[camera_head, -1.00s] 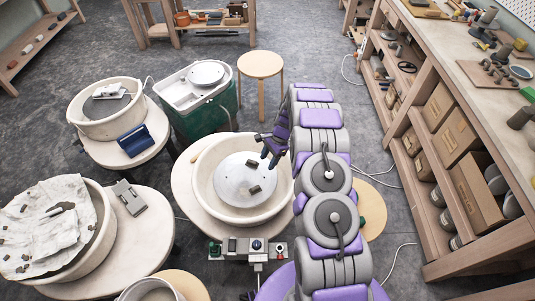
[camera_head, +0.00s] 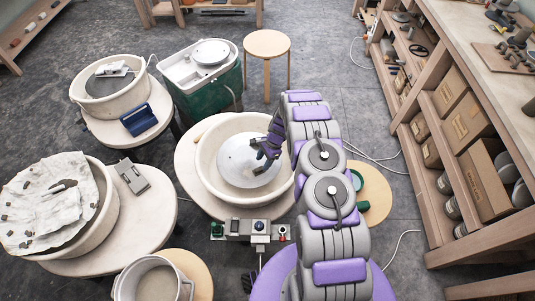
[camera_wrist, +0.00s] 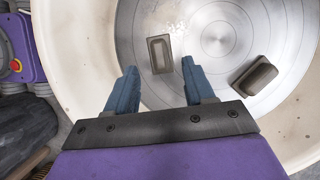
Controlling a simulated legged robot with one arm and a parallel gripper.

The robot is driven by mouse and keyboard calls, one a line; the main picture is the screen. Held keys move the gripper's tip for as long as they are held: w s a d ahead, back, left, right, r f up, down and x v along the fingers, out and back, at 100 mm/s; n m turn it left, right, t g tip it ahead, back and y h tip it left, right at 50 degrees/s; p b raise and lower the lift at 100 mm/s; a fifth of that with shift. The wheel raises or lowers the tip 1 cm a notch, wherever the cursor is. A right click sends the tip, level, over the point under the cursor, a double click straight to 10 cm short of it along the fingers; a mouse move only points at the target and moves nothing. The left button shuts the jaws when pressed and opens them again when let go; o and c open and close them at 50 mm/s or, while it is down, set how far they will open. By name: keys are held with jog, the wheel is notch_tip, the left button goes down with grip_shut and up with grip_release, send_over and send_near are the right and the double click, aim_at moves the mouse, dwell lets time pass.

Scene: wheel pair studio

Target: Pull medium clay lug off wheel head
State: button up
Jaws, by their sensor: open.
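The round silver wheel head (camera_head: 236,165) sits inside a cream splash pan (camera_head: 203,165). In the wrist view, two dark grey-brown clay lugs lie on the wheel head (camera_wrist: 205,85). One lug (camera_wrist: 160,54) is just ahead of the fingertips, roughly in line with the gap between them. The other lug (camera_wrist: 255,76) lies to the right, outside the fingers, near the rim. I cannot tell which lug is the medium one. My gripper (camera_wrist: 159,70) is open and empty, with blue fingers. In the head view, my gripper (camera_head: 266,150) hangs over the wheel head's right side and partly hides that area.
A control box (camera_head: 250,229) stands in front of the pan. Another wheel with a cloth-covered pan (camera_head: 98,225) is at left, and a green-based wheel (camera_head: 205,92) is behind. A stool (camera_head: 267,43) stands at the back. Shelves with boxes (camera_head: 465,125) line the right.

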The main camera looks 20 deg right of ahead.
aim_at(259, 168)
jog(key=shift+b+x, duration=0.4)
jog(key=shift+x, duration=1.95)
jog(key=shift+c, duration=0.4)
jog(key=shift+w, duration=0.1)
grip_shut()
jog(key=shift+r, duration=0.1)
